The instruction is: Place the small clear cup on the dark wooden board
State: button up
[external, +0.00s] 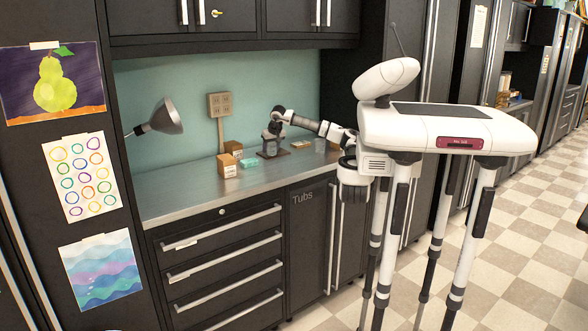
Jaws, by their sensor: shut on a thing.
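My gripper (270,147) points down over the dark wooden board (284,153), which lies on the metal counter near the back wall. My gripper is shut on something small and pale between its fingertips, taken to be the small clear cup. At this size I cannot make out the cup's outline, or whether it touches the board. My gripper and wrist hide part of the board.
Brown boxes (227,165) and a teal item (249,162) stand left of the board. A greyish clear container (320,145) stands to its right, under my arm. A grey lamp (163,117) hangs at left. The counter's front (190,197) is clear.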

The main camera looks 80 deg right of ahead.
jog(key=shift+f, duration=0.1)
jog(key=o, duration=1)
jog(key=shift+r, duration=0.3)
jog(key=b+v, duration=0.1)
jog(key=v, duration=1)
jog(key=shift+s+a+r, duration=0.15)
jog(key=shift+r, duration=0.15)
